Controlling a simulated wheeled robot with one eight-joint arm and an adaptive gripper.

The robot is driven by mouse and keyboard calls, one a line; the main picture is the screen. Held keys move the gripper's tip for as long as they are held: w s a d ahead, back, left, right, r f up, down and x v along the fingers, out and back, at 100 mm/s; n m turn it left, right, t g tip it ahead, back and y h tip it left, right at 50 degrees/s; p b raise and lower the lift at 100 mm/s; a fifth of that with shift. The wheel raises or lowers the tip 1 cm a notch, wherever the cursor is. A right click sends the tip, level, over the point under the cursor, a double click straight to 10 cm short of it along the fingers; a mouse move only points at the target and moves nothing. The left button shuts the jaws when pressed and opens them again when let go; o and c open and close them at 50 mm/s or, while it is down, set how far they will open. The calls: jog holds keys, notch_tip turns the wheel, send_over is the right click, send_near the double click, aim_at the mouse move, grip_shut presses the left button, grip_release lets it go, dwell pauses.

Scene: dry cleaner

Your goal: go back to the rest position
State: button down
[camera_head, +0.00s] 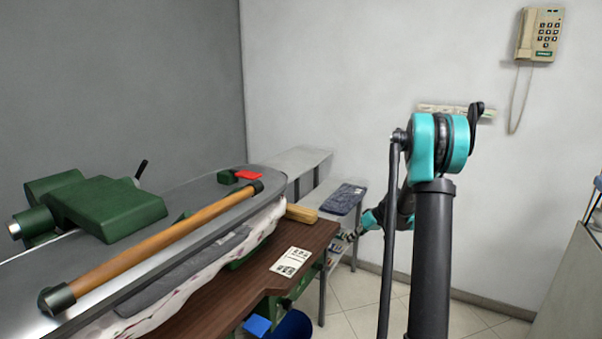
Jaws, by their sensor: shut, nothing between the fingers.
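My arm rises in the right half of the head view, a dark grey link with a turquoise joint at the top. Its far part bends down and left behind that link. My gripper (347,236) is small and partly hidden at the end of it, beside the right end of the brown table. It is shut, with nothing visible held in it. It appears close to a small side table with a folded dark blue cloth (343,199) on top; I cannot tell whether it touches anything.
A pressing machine with a green clamp (106,206) and wooden handle (160,250) fills the left. A brown table (210,312) bears a printed card (291,262) and a wooden block (301,214). A wall phone (540,34) hangs upper right. Tiled floor (355,300) is open at centre right.

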jog(key=s+a+r+m+h, duration=0.1)
jog(key=s+r+m+h, duration=0.1)
jog(key=s, duration=0.8)
jog(key=s+a+r+m+h, duration=0.1)
jog(key=s+a+r+h, duration=0.15)
jog(key=s, duration=0.75)
jog(key=s+d+f+m+h, duration=0.1)
jog(key=s, duration=0.8)
jog(key=s+d+f+m+t+h, duration=0.1)
jog(key=s+d+f, duration=0.1)
jog(key=s, duration=0.6)
jog(key=shift+s+m, duration=0.3)
jog(key=shift+s, duration=0.1)
